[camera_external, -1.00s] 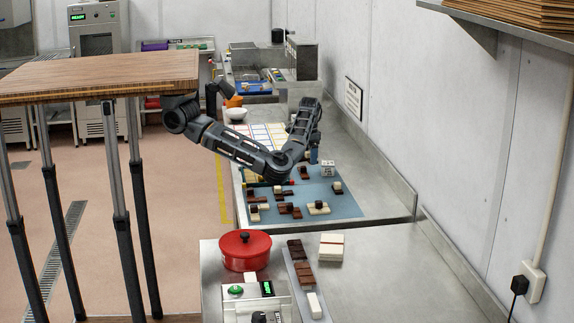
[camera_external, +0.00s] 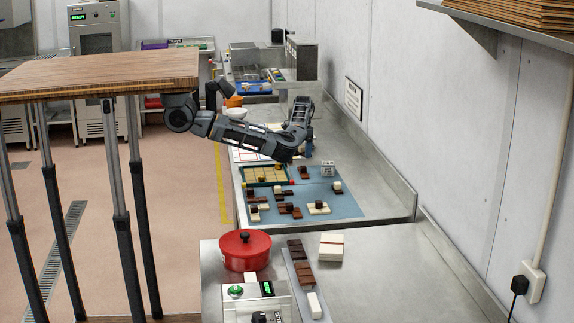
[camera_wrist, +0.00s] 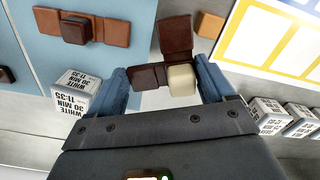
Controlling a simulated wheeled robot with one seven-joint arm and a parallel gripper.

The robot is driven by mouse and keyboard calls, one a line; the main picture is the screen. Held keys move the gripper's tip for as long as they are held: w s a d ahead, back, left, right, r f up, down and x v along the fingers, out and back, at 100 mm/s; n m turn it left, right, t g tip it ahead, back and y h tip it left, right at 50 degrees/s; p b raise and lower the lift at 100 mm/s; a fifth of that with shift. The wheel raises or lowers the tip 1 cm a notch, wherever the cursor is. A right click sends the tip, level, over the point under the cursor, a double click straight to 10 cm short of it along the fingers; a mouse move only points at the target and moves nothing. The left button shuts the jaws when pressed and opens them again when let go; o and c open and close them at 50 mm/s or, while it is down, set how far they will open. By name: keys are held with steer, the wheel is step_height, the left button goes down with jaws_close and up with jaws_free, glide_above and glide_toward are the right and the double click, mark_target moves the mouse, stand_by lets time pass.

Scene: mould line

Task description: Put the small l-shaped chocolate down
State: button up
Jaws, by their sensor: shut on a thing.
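In the wrist view the small l-shaped chocolate (camera_wrist: 176,36) lies between the two blue fingers of my gripper (camera_wrist: 161,76). It has a brown arm pointing away from me, a dark brown block at left and a cream block at right. My gripper is shut on it, with a finger at each side. A pale surface shows beyond it; I cannot tell whether the piece touches that surface. In the external view my gripper (camera_external: 308,150) is small beyond the lower end of my arm, over the far part of the counter, and the held piece cannot be made out.
A blue mat (camera_external: 345,205) carries several brown and cream pieces. A green-edged tray with a yellow grid (camera_external: 265,175) stands at its left. A colour-framed sheet (camera_wrist: 262,38) lies at upper right.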

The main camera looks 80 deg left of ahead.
mark_target(303, 152)
steer(key=shift+w+a+f, duration=0.1)
steer(key=shift+a+f, duration=0.05)
steer(key=shift+a, duration=0.05)
steer(key=shift+f, duration=2)
steer(key=shift+f, duration=0.15)
steer(key=o, duration=1.1)
step_height(303, 152, up, 12)
steer(key=shift+r, duration=0.15)
